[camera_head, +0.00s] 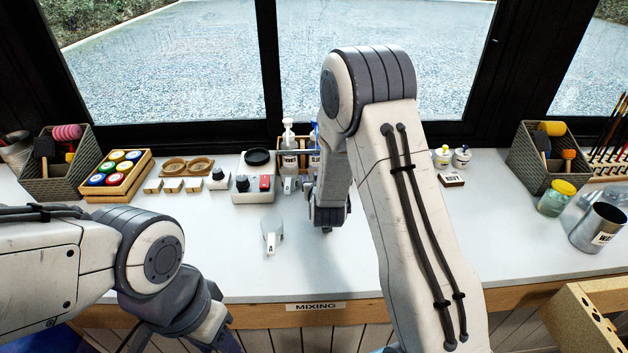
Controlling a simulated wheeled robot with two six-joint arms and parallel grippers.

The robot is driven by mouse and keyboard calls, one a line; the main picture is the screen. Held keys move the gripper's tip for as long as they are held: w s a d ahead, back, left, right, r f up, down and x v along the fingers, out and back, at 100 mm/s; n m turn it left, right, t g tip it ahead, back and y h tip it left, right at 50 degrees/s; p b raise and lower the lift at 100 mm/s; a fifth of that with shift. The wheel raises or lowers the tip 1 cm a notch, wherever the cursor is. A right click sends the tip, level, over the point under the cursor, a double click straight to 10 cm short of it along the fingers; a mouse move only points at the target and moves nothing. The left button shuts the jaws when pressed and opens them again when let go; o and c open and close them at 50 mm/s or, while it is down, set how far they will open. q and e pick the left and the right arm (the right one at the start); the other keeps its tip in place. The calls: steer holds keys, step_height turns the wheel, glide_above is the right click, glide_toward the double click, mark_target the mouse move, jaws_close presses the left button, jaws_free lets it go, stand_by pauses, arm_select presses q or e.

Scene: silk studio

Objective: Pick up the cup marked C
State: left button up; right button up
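No cup with a readable C shows in the head view. A small pale cup marked A (272,241) stands on the white worktop, left of my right gripper. A small whitish item (290,184) stands farther back, in front of the bottles; I cannot read any mark on it. My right gripper (327,226) points down close to the worktop, right of cup A. Its fingers are small and dark, partly hidden by my arm, so I cannot tell whether they hold anything. My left arm's wrist is at the bottom left, and its fingers are outside the frame.
A mixer or scale station (253,190) with a dark dish stands behind cup A. Paint jars sit in a wooden tray (117,176) at left. Grey baskets (66,160) stand at both ends. A metal can (598,228) is at right. The front worktop is mostly clear.

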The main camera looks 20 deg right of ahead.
steer(key=shift+r, duration=0.1)
steer(key=c, duration=1.1)
steer(key=shift+o, duration=0.2)
